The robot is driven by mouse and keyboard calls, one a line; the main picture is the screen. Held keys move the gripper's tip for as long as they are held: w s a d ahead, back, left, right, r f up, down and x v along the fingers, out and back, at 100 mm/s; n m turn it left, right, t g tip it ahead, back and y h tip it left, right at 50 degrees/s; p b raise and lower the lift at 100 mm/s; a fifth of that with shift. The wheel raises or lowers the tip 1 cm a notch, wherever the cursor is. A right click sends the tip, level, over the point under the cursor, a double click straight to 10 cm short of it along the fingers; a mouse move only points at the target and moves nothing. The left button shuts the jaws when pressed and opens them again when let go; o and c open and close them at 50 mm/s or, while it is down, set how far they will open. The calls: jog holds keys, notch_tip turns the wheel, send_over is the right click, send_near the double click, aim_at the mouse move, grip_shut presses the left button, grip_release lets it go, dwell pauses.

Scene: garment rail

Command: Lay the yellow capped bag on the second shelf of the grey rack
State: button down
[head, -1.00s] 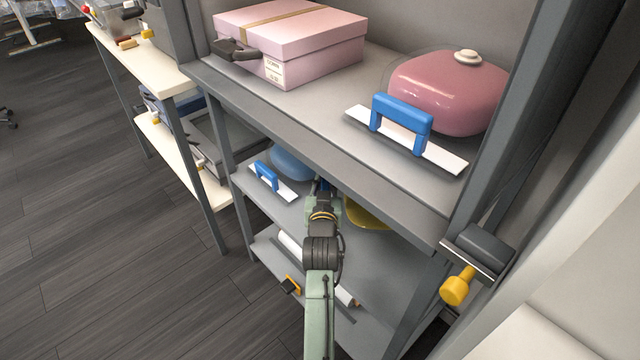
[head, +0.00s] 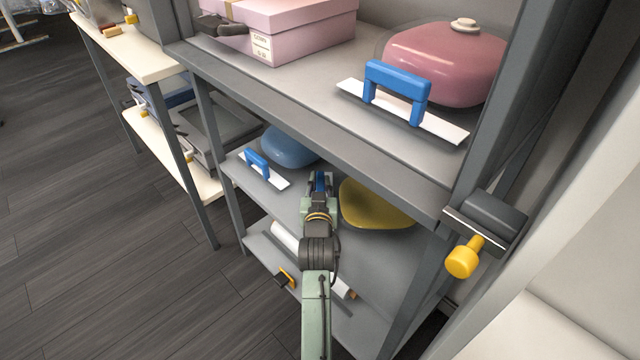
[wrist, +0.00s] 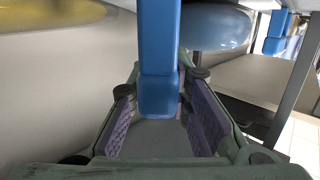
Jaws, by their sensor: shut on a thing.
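The yellow bag (head: 375,208) is rounded and shows at the middle tier of the grey rack (head: 300,125), just right of my gripper (head: 320,182). A yellow patch shows at the upper left in the wrist view (wrist: 40,15). I cannot tell whether it rests on the shelf or is a little above it. No cap shows on it. My gripper is shut on a blue handle (wrist: 159,60), upright between the purple pads in the wrist view. The handle's link to the yellow bag is hidden.
A blue bag (head: 288,148) and a blue-handled white strip (head: 262,168) lie left on the middle shelf. Above are a pink box (head: 290,30), a pink capped bag (head: 445,65) and another blue handle (head: 398,80). White rolls (head: 285,238) lie below. A yellow knob (head: 462,262) juts from the right post.

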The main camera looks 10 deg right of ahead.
jog(key=shift+f+b, duration=0.35)
jog(key=shift+f, duration=0.1)
jog(key=c, duration=1.6)
grip_release()
jog(key=shift+c, duration=0.2)
jog(key=shift+o, duration=1.1)
jog(key=shift+f, duration=0.15)
